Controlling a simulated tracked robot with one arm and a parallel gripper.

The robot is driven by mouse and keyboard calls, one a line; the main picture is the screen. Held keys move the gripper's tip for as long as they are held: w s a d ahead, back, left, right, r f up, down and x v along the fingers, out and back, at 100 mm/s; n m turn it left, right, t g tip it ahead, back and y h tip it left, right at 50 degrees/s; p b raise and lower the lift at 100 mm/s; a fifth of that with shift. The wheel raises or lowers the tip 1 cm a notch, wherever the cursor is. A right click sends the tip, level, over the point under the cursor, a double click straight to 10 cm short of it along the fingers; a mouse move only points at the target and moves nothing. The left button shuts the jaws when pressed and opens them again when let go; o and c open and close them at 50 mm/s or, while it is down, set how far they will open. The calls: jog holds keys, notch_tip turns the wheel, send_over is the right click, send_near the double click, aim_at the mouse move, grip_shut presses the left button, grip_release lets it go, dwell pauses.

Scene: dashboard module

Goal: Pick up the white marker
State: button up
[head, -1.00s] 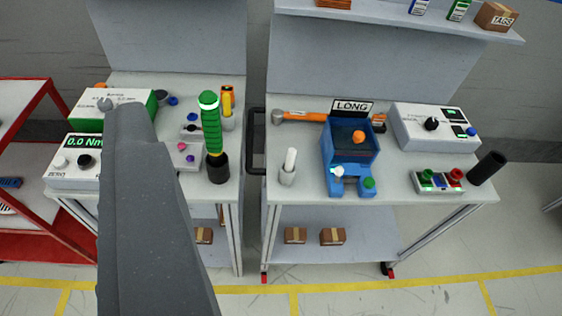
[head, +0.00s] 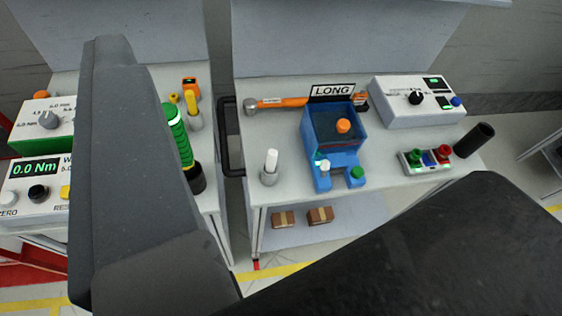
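The white marker (head: 271,160) stands upright in a small grey cup (head: 268,179) near the front left corner of the right bench. It rises above the cup's rim, and nothing touches it from outside. My gripper's fingers cannot be made out in this view. A large dark grey part of my arm covers the left side of the picture, and a black part of it covers the lower right. Both look apart from the marker.
A black handle rail (head: 232,140) fills the gap between benches. On the left bench, a green-handled tool (head: 179,135) is partly hidden by my arm.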

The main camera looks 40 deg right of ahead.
aim_at(273, 165)
jog(key=shift+o, duration=1.1)
jog(key=w+d+f+g+h+b, duration=0.1)
jog(key=w+d+f, duration=0.2)
jog(key=d+f, duration=0.3)
jog(key=w+d+f+m+h, duration=0.1)
jog(key=w+d+f, duration=0.2)
jog(key=d+f, duration=0.35)
jog(key=w+d+f+g+b, duration=0.1)
jog(key=w+d+f, duration=0.3)
jog(key=f, duration=0.5)
jog(key=w+d+f+y+b, duration=0.1)
jog(key=d+f, duration=0.1)
jog(key=f, duration=0.9)
jog(key=d+f+y+b, duration=0.1)
jog(key=d+f, duration=0.1)
jog(key=f, duration=0.8)
jog(key=shift+n, duration=0.4)
jog(key=b+x, duration=0.1)
jog(key=x, duration=0.9)
jog(key=b+x, duration=0.1)
jog(key=x, duration=0.1)
jog(key=shift+f, duration=0.3)
jog(key=shift+w+f, duration=0.15)
jog(key=shift+w, duration=0.4)
grip_shut()
